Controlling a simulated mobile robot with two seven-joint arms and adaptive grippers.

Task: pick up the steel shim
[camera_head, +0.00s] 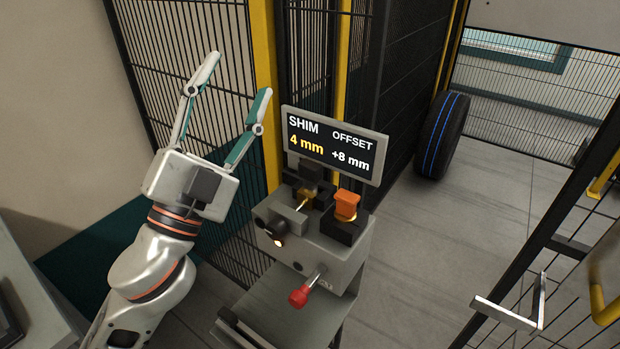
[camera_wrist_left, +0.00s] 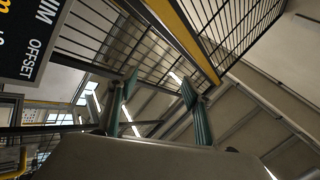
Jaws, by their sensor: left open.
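I cannot make out a steel shim for certain in either view. A grey clamp station (camera_head: 335,255) stands at the centre of the head view, with a display (camera_head: 335,145) reading SHIM 4 mm, OFFSET +8 mm. Dark blocks, a small brass-coloured part (camera_head: 306,198) and an orange piece (camera_head: 346,205) sit on its top. My left gripper (camera_head: 238,76) is open and empty, raised to the left of the display, its fingers pointing up. Its two fingers also show apart in the left wrist view (camera_wrist_left: 160,86), with nothing between them. My right gripper is in neither view.
A red-knobbed lever (camera_head: 300,297) sticks out of the station's front. Black mesh fence (camera_head: 200,40) with yellow posts (camera_head: 262,60) stands close behind my left gripper. A tyre with a blue stripe (camera_head: 441,135) stands at the back right. The grey floor (camera_head: 430,240) between is clear.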

